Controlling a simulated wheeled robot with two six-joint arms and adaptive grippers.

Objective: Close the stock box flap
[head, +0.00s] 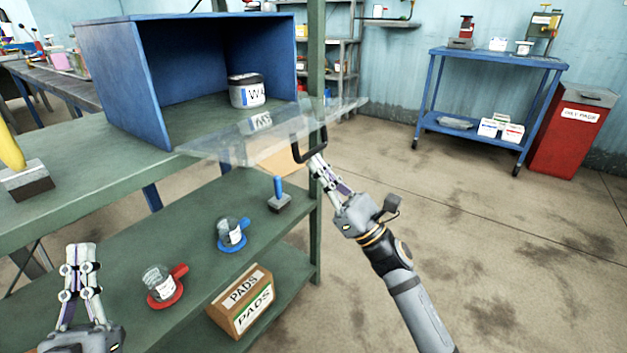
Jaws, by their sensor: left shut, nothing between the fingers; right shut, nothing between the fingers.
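The blue stock box (108,62) stands on the upper green shelf with its open front facing me. Its clear flap (222,140) is folded down and sticks out past the shelf's front edge. A dark handle (297,150) is on the flap's outer right part. A white tub with a dark lid (246,92) stands inside the box. My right gripper (315,162) is shut, its tips at or just below the handle; I cannot tell whether they touch it. My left gripper (82,250) is shut and empty at the lower left, in front of the shelves.
A green post (316,45) rises beside the box. The lower shelf holds a red-based jar (160,285), a blue-based jar (230,233) and a blue-handled tool (279,195). A pads box (240,300) sits lower. Floor at right is clear before the blue cart (490,57) and red bin (565,135).

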